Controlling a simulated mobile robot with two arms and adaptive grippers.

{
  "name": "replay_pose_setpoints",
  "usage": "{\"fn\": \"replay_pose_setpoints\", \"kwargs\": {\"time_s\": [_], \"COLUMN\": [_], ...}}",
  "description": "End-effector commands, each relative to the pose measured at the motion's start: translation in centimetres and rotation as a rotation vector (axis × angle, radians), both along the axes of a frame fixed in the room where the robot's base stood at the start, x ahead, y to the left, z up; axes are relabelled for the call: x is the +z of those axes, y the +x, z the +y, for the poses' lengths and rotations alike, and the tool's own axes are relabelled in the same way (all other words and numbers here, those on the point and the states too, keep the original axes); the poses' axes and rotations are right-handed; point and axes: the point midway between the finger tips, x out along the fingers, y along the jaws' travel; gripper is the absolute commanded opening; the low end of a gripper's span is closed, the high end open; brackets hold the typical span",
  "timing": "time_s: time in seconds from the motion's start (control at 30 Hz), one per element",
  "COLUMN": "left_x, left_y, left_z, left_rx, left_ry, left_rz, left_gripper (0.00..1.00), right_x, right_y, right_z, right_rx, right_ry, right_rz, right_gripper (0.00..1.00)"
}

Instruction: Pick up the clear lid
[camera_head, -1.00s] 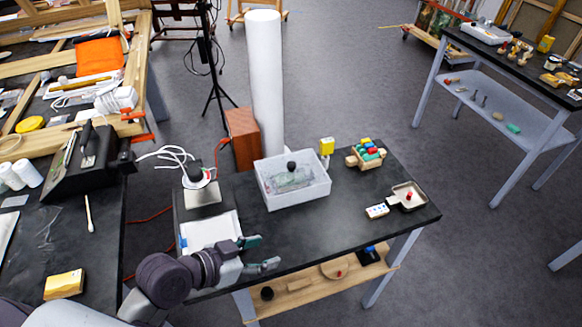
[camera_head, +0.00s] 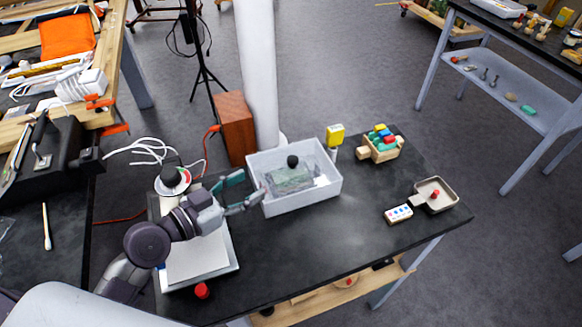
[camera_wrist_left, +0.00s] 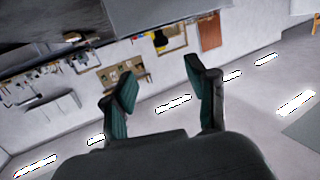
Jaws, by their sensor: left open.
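A clear lid with a round black knob (camera_head: 292,161) shows at the white box (camera_head: 305,205) on the black table. The lid's edges are hard to make out, so I cannot tell whether it lies on the rim or inside. A greyish-green patch shows beneath the knob. My left gripper (camera_head: 253,183) is at the box's left wall, its fingers apart and pointing toward the box. I cannot tell whether a fingertip touches the wall. In the left wrist view its two green fingers (camera_wrist_left: 160,62) are spread with nothing between them. My right gripper is not in view.
A yellow-topped item (camera_head: 335,135) stands behind the box's right corner. A wooden block holder (camera_head: 380,147) and a small tray (camera_head: 436,194) are farther right. A white pad (camera_head: 195,262) lies under my left arm. The table's front middle is clear.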

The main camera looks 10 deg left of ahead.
Motion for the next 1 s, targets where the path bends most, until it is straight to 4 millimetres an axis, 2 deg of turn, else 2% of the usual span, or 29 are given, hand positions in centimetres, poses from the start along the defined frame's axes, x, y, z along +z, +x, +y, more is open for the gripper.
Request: {"fn": "replay_pose_setpoints", "kwargs": {"time_s": [0.07, 0.23, 0.43, 0.73, 1.0], "left_x": [-0.6, -0.4, -1.2, -1.7, -2.3], "left_y": [0.3, 2.4, 5.5, 7.6, 10.9], "left_z": [-0.1, -1.5, -3.6, -5.0, -7.2], "left_rx": [0.001, 0.001, 0.002, 0.001, 0.001], "left_ry": [-0.001, -0.005, -0.004, -0.001, -0.002], "left_rz": [0.000, -0.002, 0.000, 0.000, 0.001], "left_gripper": [0.58, 0.58, 0.58, 0.58, 0.58], "right_x": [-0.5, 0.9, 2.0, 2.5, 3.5], "right_y": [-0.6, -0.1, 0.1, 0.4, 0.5], "right_z": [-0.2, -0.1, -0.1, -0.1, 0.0], "right_rx": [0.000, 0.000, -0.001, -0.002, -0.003], "right_ry": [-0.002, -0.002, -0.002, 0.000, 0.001], "right_rz": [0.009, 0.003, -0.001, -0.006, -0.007], "right_gripper": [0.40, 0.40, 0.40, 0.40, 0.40]}}
